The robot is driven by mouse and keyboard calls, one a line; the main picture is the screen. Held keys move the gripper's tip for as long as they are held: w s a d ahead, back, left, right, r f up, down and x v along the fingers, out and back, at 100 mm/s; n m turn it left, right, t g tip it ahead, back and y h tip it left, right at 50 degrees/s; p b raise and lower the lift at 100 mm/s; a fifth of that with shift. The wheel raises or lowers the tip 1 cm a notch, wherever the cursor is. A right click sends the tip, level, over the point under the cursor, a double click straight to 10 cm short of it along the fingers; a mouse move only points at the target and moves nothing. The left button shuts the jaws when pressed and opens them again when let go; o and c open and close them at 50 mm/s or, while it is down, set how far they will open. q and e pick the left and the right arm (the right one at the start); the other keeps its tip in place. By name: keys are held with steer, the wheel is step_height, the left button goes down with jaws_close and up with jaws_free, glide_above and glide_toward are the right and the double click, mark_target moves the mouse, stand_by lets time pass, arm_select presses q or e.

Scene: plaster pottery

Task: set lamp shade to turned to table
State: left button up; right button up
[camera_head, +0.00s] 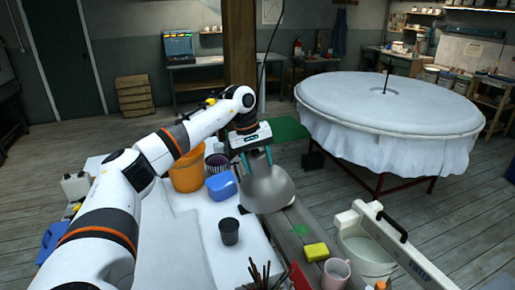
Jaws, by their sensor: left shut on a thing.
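The lamp shade (265,188) is a grey metal dome hanging over the right edge of the white-covered table (195,235). My left gripper (257,163) reaches in from the left, with its teal fingers pointing down at the top of the shade. It is shut on the lamp shade. The shade's wide side faces down and toward the camera; its exact tilt is hard to tell. A dark cord (269,55) comes down from above and passes behind my gripper. My right gripper is out of view.
An orange bucket (187,173), a blue container (221,187) and a dark cup (229,231) stand near the shade. A yellow sponge (316,252), a pink jug (336,273) and a white bucket (362,255) are at the front right. A large round table (390,100) stands behind.

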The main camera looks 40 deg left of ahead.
arm_select(q)
steer(key=shift+s+d+f+g+y+p, duration=0.15)
steer(key=shift+d+f+g+y+p, duration=0.15)
steer(key=shift+g+p, duration=0.6)
steer(key=shift+s+a+f+g+y+p, duration=0.15)
steer(key=shift+f+g+y+p, duration=0.15)
steer(key=shift+f+g+p, duration=0.15)
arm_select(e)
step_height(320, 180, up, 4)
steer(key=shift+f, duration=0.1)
arm_select(q)
steer(key=o, duration=1.4)
steer(key=shift+w+a, duration=0.1)
steer(key=shift+w, duration=0.2)
steer(key=shift+r, duration=0.1)
